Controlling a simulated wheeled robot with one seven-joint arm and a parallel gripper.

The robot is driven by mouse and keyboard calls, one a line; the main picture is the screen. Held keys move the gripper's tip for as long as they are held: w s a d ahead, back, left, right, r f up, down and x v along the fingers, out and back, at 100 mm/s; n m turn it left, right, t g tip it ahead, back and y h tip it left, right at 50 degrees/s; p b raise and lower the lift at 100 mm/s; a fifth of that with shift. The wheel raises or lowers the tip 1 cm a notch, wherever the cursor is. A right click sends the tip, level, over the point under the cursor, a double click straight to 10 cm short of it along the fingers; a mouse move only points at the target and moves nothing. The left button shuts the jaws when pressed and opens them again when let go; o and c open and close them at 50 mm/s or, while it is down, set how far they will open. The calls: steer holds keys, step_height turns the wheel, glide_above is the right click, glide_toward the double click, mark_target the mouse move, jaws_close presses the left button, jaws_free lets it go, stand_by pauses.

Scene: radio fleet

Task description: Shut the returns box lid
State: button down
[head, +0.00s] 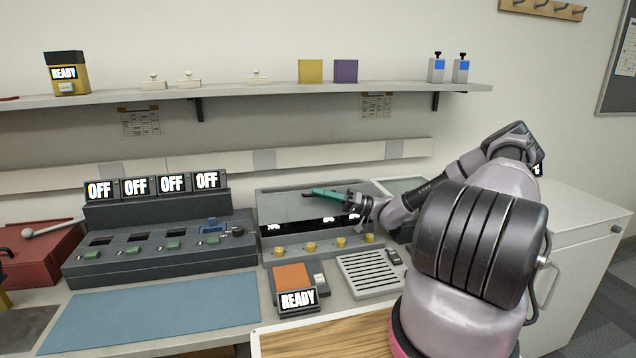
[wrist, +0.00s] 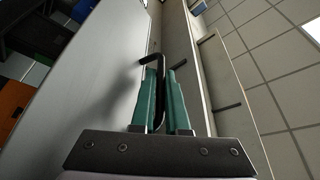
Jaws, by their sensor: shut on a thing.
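My gripper (head: 318,193) has teal fingers and reaches in from the right over the grey panel (head: 285,208) of the middle bench unit. In the wrist view its fingers (wrist: 164,82) are shut on a bent black handle (wrist: 153,60). The handle stands off a broad, smooth grey panel (wrist: 95,90), which fills much of the left of that view. No label names the returns box, so I cannot tell for certain whether this panel is its lid. The handle's lower end is hidden between the fingers.
A red box (head: 45,255) stands at the far left. A grey charger bank (head: 160,250) with OFF displays is left of the panel. An orange-topped READY device (head: 293,278) and a slatted grey tray (head: 370,275) sit in front. A shelf (head: 220,96) runs above.

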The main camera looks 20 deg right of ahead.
mark_target(323, 204)
steer(key=shift+s+f, duration=0.5)
steer(key=shift+f, duration=0.2)
steer(key=shift+s+f, duration=0.45)
steer(key=shift+f, duration=0.2)
steer(key=c, duration=1.2)
jaws_free()
steer(key=shift+d, duration=0.1)
